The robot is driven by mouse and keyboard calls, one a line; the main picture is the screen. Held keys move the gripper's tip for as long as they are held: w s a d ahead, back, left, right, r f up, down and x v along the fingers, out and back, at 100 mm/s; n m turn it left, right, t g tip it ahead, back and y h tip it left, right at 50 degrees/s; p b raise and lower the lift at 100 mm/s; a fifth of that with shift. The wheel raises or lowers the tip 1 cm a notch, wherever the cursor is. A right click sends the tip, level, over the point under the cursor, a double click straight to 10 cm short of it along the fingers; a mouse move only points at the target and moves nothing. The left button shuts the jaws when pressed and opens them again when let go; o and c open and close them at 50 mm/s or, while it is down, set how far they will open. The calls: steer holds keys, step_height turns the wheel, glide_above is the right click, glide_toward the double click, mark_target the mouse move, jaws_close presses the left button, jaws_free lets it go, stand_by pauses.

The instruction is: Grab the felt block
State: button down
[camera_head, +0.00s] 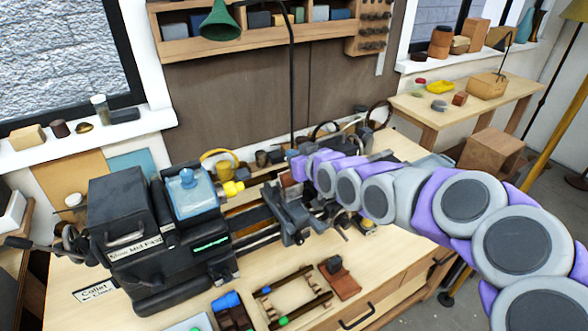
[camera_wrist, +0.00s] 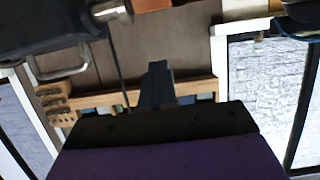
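I cannot tell for sure which thing is the felt block. A reddish-brown block (camera_head: 340,278) with a darker knob-like top lies on the front of the bench, right of a small wooden rack. My gripper (camera_head: 290,165) is over the back middle of the bench, above the lathe's bed, well behind that block. In the wrist view my gripper (camera_wrist: 157,85) shows as a narrow dark finger shape, with no held object visible. Whether it is open or shut is unclear. A brown-red piece (camera_head: 288,190) shows just below it by the lathe.
The black lathe (camera_head: 127,222) fills the bench's left and middle. A wooden rack (camera_head: 290,298) with green-tipped rods stands at the front. Shelves (camera_head: 270,34) hang on the back wall, with a green lamp shade (camera_head: 222,22) before them. A side table (camera_head: 450,110) stands at right.

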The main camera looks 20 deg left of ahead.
step_height(320, 180, up, 11)
steer(key=p, duration=0.2)
steer(key=shift+f, duration=0.15)
steer(key=shift+d, duration=0.15)
steer(key=shift+c, duration=1.9)
jaws_free()
steer(key=shift+d, duration=0.1)
